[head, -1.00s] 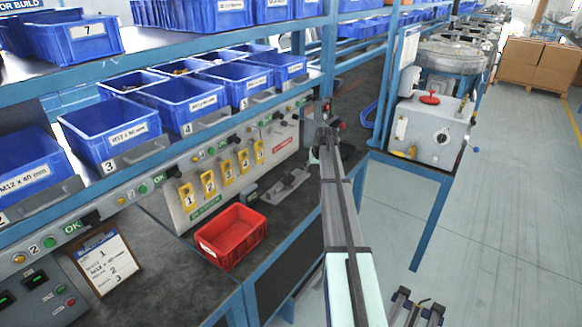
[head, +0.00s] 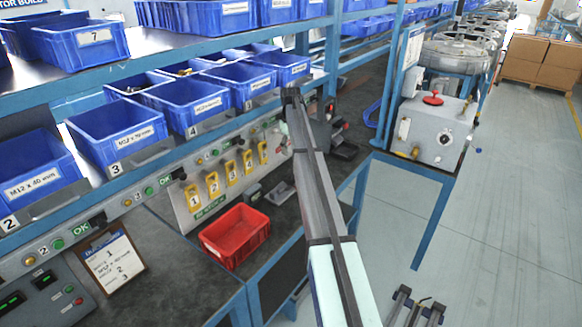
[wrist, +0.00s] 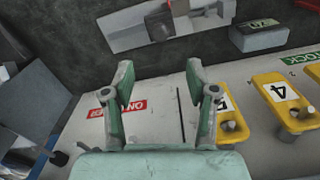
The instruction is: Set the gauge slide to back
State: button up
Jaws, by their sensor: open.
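In the wrist view, a pale metal gauge plate (wrist: 125,33) lies on the dark bench at the top of the picture. A dark, rounded piece (wrist: 158,26) sits on it, with a red part (wrist: 180,6) just above; I cannot tell which part is the slide or where it is set. In the head view, part of the gauge plate (head: 280,193) shows beside my arm, which hides the rest. My gripper (wrist: 158,74) is open and empty, with its two green fingers apart in front of the pale panel. The fingers do not touch the gauge. The head view does not show them clearly.
Yellow numbered tags (wrist: 285,95) hang on the pale panel (wrist: 150,140), right of my fingers. A small grey block with a green label (wrist: 262,35) stands near the gauge. A red bin (head: 235,236) is on the bench, and blue bins (head: 122,130) line the shelf above.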

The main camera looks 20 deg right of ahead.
aim_at(291, 171)
notch_tip(291, 171, down, 10)
jog(key=shift+f+p, duration=0.1)
jog(key=shift+p, duration=0.9)
jog(key=shift+c, duration=0.4)
grip_shut()
